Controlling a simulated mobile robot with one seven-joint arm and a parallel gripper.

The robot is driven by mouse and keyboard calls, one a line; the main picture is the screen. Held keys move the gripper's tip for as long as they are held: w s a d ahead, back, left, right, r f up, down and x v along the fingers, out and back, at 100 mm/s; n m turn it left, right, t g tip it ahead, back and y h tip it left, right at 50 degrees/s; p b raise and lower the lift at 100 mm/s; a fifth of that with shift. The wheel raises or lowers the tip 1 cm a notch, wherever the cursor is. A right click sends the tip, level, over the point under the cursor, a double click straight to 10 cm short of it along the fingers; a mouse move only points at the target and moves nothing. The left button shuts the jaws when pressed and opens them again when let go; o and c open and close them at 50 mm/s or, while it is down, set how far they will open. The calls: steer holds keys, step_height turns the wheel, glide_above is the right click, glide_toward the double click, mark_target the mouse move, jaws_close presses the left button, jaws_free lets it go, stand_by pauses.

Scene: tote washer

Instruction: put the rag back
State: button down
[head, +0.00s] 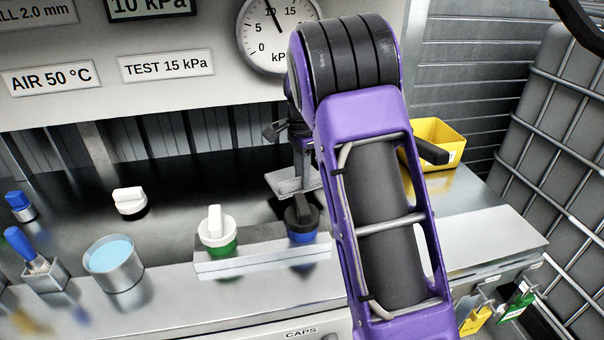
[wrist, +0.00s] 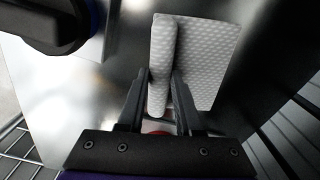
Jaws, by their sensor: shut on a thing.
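The rag (wrist: 207,60) is a pale, quilted cloth with a raised fold. In the wrist view my gripper (wrist: 163,78) is shut on that fold, with one dark finger on each side. The rest of the rag spreads flat to the right of the fingers. In the head view the rag (head: 288,183) shows as a small grey patch below my gripper (head: 303,160), just behind the cap holder. My arm hides part of this area. I cannot tell whether the rag touches the dark metal surface under it.
A block (head: 262,258) holds a white-and-green cap (head: 216,232) and a black-and-blue cap (head: 302,220), close in front of the rag. A cup of blue liquid (head: 114,262) and a brush (head: 30,250) stand left. A yellow bin (head: 433,142) is behind my arm at right.

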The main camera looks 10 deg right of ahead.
steer(key=shift+f, duration=0.5)
stand_by(0.3)
steer(key=shift+f+b, duration=0.35)
steer(key=shift+f, duration=0.3)
steer(key=shift+f, duration=0.1)
steer(key=shift+f, duration=0.6)
steer(key=shift+f, duration=0.15)
stand_by(0.4)
